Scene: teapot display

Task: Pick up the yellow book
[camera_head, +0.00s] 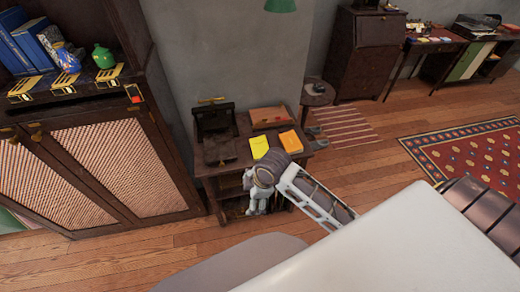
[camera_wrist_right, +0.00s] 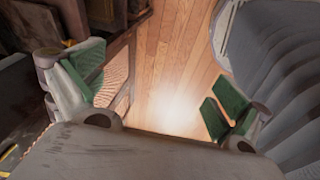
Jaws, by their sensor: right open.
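The yellow book (camera_head: 260,147) lies on top of a small dark wooden desk (camera_head: 217,166) in the head view, near its front edge. My right gripper (camera_head: 257,207) hangs low in front of the desk, below the level of the books, and is apart from the yellow book. In the right wrist view the right gripper (camera_wrist_right: 158,88) is open, its green-padded fingers wide apart with only wooden floor between them. I do not see the yellow book in that view. My left gripper is not in view.
On the desk are a dark box-like object (camera_head: 217,132) at the left and a brown flat case (camera_head: 269,117) at the back. A tall cabinet (camera_head: 105,165) stands left of the desk. A round stool (camera_head: 317,94) stands behind right. Wooden floor (camera_head: 390,120) is open to the right.

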